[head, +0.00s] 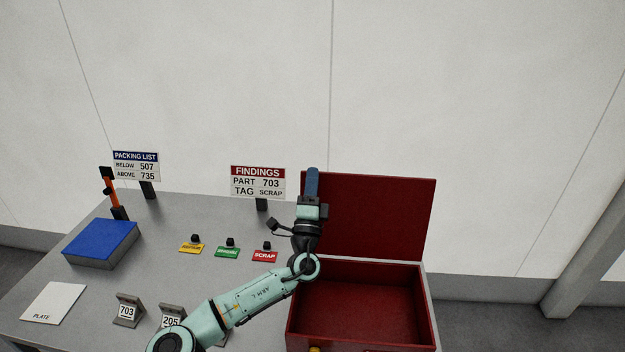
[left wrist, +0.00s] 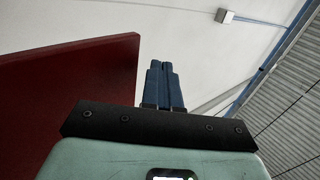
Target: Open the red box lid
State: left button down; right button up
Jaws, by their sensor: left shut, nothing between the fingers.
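The red box (head: 361,305) stands at the right end of the table, and its inside shows empty where I can see it. Its lid (head: 385,215) stands upright at the back of the box, swung open. The lid also shows in the left wrist view (left wrist: 70,100), on the left side. My left gripper (head: 312,172) is shut and empty, pointing up in front of the lid's left edge; its blue fingers are together in the left wrist view (left wrist: 163,75). I cannot tell whether it touches the lid. My right gripper is not in view.
Yellow (head: 191,247), green (head: 227,252) and red SCRAP (head: 264,256) tags lie mid-table. A FINDINGS sign (head: 258,182) and PACKING LIST sign (head: 136,165) stand behind. A blue-topped block (head: 101,242), white PLATE sheet (head: 54,302) and numbered stands (head: 128,310) are at left.

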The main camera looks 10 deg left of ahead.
pick_arm(q)
jog(key=shift+s+r, duration=0.15)
jog(key=shift+r, duration=0.05)
dwell(0.3)
jog(key=b+v, duration=0.4)
jog(key=v, duration=0.9)
jog(key=shift+f, duration=0.2)
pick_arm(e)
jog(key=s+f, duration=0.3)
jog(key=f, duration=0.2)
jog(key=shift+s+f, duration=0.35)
pick_arm(q)
jog(key=shift+s, duration=0.15)
